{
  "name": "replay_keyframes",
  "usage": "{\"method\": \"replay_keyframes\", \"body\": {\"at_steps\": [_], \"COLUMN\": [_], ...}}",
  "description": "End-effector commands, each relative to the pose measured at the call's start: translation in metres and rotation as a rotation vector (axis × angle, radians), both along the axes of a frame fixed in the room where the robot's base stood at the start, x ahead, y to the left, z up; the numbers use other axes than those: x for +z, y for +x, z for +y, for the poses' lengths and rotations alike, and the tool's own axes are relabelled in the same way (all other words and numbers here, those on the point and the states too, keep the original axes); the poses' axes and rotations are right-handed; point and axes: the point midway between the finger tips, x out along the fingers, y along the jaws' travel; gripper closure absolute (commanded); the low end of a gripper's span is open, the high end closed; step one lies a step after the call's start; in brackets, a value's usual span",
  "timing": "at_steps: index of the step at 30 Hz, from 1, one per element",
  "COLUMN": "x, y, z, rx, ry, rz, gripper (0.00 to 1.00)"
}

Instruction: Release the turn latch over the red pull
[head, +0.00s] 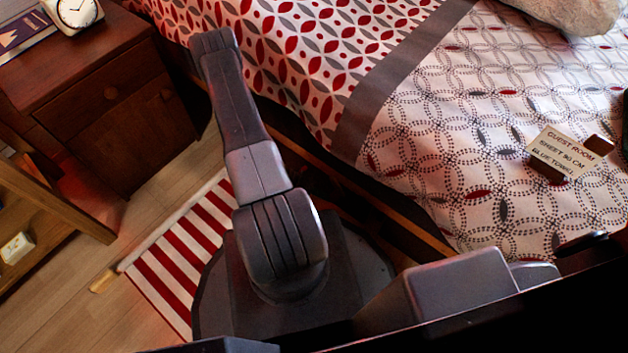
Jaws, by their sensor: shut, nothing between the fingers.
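I cannot make out a turn latch or a red pull in the head view. The brown wooden nightstand (100,110) at the upper left has plain round wooden knobs, none of them red. My arm rises from the base in the middle of the picture and bends near the top, beside the bed. My gripper does not show, so its place relative to the latch cannot be told.
The bed (440,110) with a patterned cover fills the upper right. A clock (75,12) stands on the nightstand. A wooden shelf unit (55,205) is at left. A red-striped rug (175,265) covers some floor.

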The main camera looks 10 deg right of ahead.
Motion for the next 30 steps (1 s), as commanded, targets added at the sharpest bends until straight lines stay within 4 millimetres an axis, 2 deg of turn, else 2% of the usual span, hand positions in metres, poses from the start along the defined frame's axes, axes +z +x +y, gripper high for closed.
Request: {"method": "replay_keyframes", "body": {"at_steps": [9, 30], "x": [-0.0004, 0.0019], "y": [-0.0064, -0.0063], "z": [-0.004, -0.0043], "rx": [0.0, 0.0], "ry": [0.0, 0.001], "rz": [0.0, -0.001], "gripper": [1.0, 1.0]}}
